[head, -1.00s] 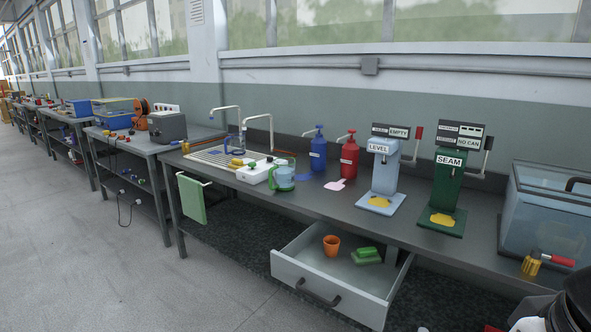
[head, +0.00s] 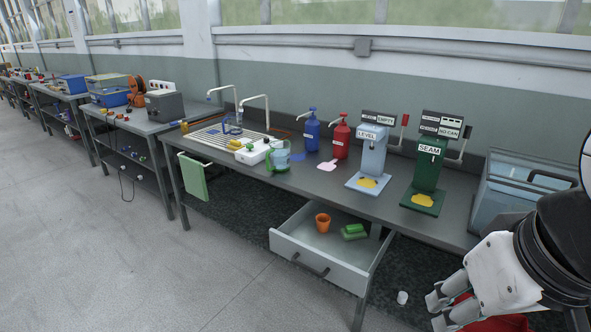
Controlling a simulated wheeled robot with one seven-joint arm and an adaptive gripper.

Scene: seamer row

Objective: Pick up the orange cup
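The orange cup (head: 323,222) stands upright in the open grey drawer (head: 331,272) under the bench, in the head view. A green block-like item (head: 354,231) lies in the drawer to the right of the cup, apart from it. My gripper (head: 436,309) is at the lower right, well to the right of the drawer and away from the cup. Its two fingers are spread apart, with nothing seen between them.
The bench top (head: 330,190) overhangs the back of the drawer. It carries a teal-and-green jug (head: 279,158), a blue bottle (head: 311,135), a red bottle (head: 341,140) and two machines. Floor left of the drawer is clear.

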